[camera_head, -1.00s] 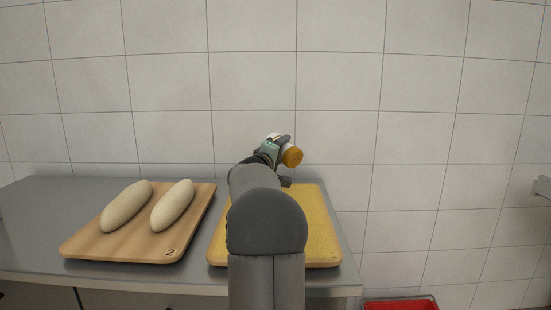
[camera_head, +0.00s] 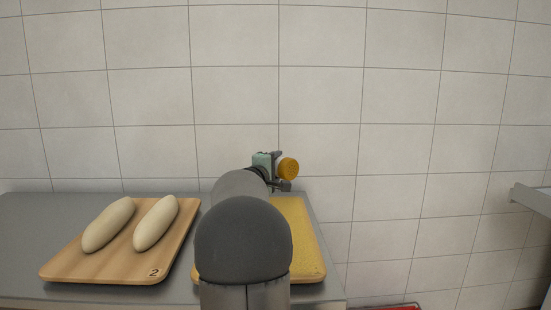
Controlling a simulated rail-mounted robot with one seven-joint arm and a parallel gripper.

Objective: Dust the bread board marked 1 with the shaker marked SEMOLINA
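A board covered in a yellow layer (camera_head: 308,262) lies on the steel table, right of the board marked 2. My arm hides much of it, and no mark on it can be read. My gripper (camera_head: 281,170) is above the far part of this board. It is shut on a shaker with a round orange-yellow cap (camera_head: 288,169). The cap faces toward the camera, so the shaker looks tipped over. Its body is mostly hidden by the gripper, and no label shows.
A wooden board marked 2 (camera_head: 152,272) with two pale dough loaves (camera_head: 109,224) (camera_head: 156,223) lies on the steel table (camera_head: 30,207) at left. A tiled wall stands behind. A metal shelf or bracket (camera_head: 531,198) juts in at right. Part of a red container (camera_head: 400,307) shows at the bottom.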

